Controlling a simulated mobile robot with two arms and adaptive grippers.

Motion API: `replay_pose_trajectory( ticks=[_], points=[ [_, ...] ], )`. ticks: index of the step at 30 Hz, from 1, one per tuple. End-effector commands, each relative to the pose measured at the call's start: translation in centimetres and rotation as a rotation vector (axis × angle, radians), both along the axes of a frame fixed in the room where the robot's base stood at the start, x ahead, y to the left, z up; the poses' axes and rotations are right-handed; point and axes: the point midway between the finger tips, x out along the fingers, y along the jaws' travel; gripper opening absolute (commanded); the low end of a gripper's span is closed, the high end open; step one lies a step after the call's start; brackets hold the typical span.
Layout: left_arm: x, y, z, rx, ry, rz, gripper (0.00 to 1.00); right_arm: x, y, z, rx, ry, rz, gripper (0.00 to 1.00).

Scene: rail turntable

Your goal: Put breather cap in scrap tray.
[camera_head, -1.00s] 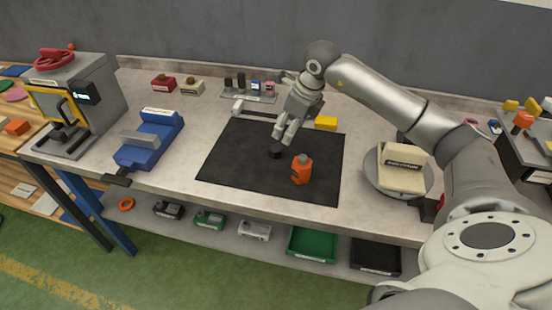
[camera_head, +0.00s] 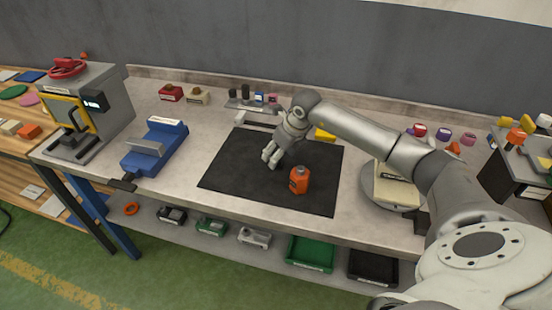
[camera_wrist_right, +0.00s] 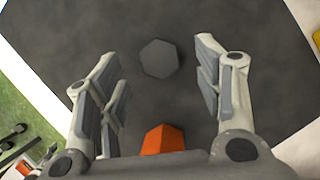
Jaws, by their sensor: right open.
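A dark hexagonal piece, apparently the breather cap (camera_wrist_right: 159,58), lies on the black mat (camera_head: 230,180). In the right wrist view it sits between and beyond my open fingers, with clear space on both sides. In the head view my right gripper (camera_head: 270,160) is low over the mat and hides the cap. Its fingers point down and hold nothing. A green tray (camera_head: 310,252) and a black tray (camera_head: 373,266) are on the lower shelf. Their labels are unreadable, so I cannot tell which is the scrap tray. My left gripper is out of view.
A blue vise (camera_head: 155,148) and grey press (camera_head: 92,105) stand left. A round turntable (camera_head: 372,190) is right. The mat's left part is clear.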

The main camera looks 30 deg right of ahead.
Motion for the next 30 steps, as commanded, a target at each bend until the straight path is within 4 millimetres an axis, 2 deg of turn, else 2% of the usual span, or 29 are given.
replay_pose_trajectory(
  ticks=[1,6,15,25,27,30],
  points=[
    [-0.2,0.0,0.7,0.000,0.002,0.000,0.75,0.3,0.2,-0.3,0.003,0.003,-0.001,0.61],
    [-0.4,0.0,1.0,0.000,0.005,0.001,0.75,1.0,0.2,-2.1,0.001,0.001,-0.001,0.61],
    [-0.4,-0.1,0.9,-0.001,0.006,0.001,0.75,1.2,0.2,-2.5,0.000,0.000,0.001,0.61],
    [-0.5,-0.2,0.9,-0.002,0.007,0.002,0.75,1.2,0.2,-2.5,0.000,0.000,0.001,0.18],
    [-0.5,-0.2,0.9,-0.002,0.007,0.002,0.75,1.2,0.2,-2.5,0.000,-0.001,0.001,0.12],
    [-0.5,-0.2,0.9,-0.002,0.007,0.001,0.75,1.2,0.2,-2.5,0.000,-0.001,0.001,0.12]
  ],
)
